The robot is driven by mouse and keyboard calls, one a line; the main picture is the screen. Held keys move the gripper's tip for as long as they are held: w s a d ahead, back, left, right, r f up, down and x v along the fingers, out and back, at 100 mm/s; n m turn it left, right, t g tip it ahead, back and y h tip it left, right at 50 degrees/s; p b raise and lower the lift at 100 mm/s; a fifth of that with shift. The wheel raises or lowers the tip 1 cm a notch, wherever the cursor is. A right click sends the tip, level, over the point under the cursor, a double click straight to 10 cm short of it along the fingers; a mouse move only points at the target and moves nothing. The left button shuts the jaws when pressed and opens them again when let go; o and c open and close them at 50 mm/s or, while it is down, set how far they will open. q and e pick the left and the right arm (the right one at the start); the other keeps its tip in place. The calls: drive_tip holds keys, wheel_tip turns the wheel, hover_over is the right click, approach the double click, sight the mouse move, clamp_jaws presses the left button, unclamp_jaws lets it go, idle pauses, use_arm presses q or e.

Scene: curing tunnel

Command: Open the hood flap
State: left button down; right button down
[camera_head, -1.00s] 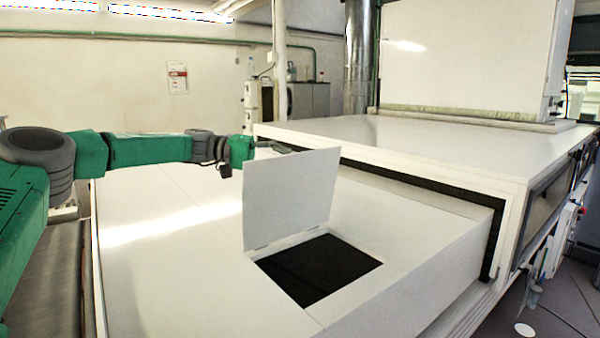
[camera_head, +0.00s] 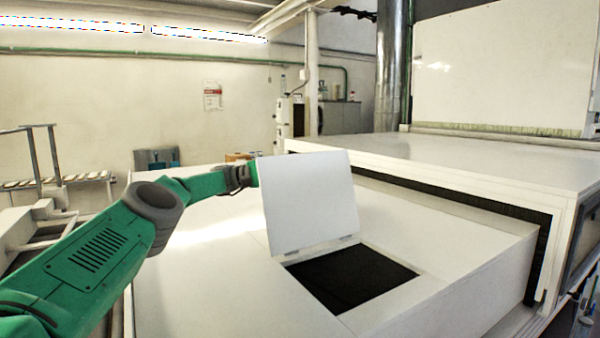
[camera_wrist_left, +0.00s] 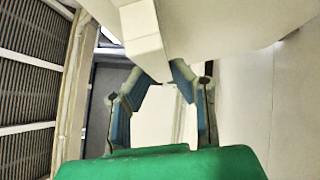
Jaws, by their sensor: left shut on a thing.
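The white hood flap (camera_head: 310,203) stands raised on its hinge, tilted slightly back to the left, beside the dark square opening (camera_head: 350,275) in the hood's white top (camera_head: 205,265). My left arm reaches in from the left, and its wrist goes behind the flap's left edge. The fingers are hidden there in the head view. In the left wrist view, my left gripper (camera_wrist_left: 166,78) has its fingers closed around a white bar-like part (camera_wrist_left: 146,42) on the flap. Its exact contact is hard to make out. My right gripper is not in view.
The large white tunnel housing (camera_head: 470,160) stands behind and right, with a dark slot along its front. A metal duct (camera_head: 391,70) rises behind it. A railing (camera_head: 45,150) and a bench stand at the far left. The hood top left of the flap is clear.

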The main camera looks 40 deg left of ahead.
use_arm(q)
drive_tip(key=shift+a+f, duration=0.1)
drive_tip(key=shift+f, duration=0.15)
drive_tip(key=c, duration=1.4)
unclamp_jaws()
drive_tip(key=shift+s, duration=0.1)
drive_tip(key=shift+s+a+r, duration=0.15)
drive_tip(key=shift+a, duration=0.05)
